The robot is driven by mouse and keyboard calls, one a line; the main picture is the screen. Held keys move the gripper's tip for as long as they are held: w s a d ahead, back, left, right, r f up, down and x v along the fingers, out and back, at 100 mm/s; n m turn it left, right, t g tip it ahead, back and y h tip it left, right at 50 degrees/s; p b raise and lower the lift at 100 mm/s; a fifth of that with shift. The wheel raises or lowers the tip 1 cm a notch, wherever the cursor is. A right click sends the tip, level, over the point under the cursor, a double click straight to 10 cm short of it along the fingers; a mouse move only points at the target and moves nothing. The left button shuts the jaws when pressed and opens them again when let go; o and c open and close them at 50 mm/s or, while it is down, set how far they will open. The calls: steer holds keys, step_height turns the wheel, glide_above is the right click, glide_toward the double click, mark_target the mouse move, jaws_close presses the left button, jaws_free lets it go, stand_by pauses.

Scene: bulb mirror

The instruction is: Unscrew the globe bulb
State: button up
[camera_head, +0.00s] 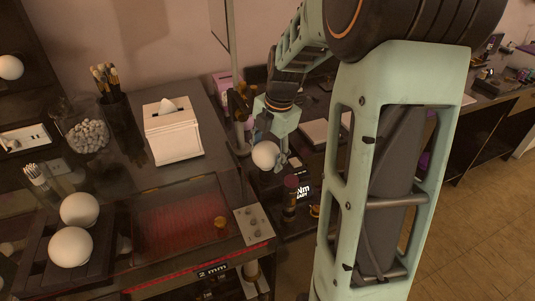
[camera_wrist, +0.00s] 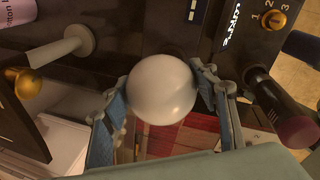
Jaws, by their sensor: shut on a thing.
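My gripper (camera_head: 273,156) is shut on a white globe bulb (camera_head: 265,154), right of the tissue box in the head view. In the wrist view the same bulb (camera_wrist: 162,90) sits between the two blue-padded fingers. The bulb hides its own base, so I cannot tell whether it sits in a socket. Two more globe bulbs, one (camera_head: 80,209) behind the other (camera_head: 70,247), rest on a dark rack (camera_head: 38,278) at the lower left. Another globe bulb (camera_head: 10,67) is on the dark frame at the upper left edge.
A white tissue box (camera_head: 173,137), a cup of brushes (camera_head: 112,100) and a bowl of pale balls (camera_head: 88,136) stand on the dark table. A dark bottle (camera_head: 290,196) stands close below my gripper. Wooden floor is clear at right.

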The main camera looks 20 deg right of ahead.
mark_target(267, 142)
steer(key=shift+r+p, duration=0.5)
steer(key=shift+r, duration=0.2)
stand_by(0.6)
steer(key=shift+r+p, duration=1.35)
steer(key=shift+r, duration=0.45)
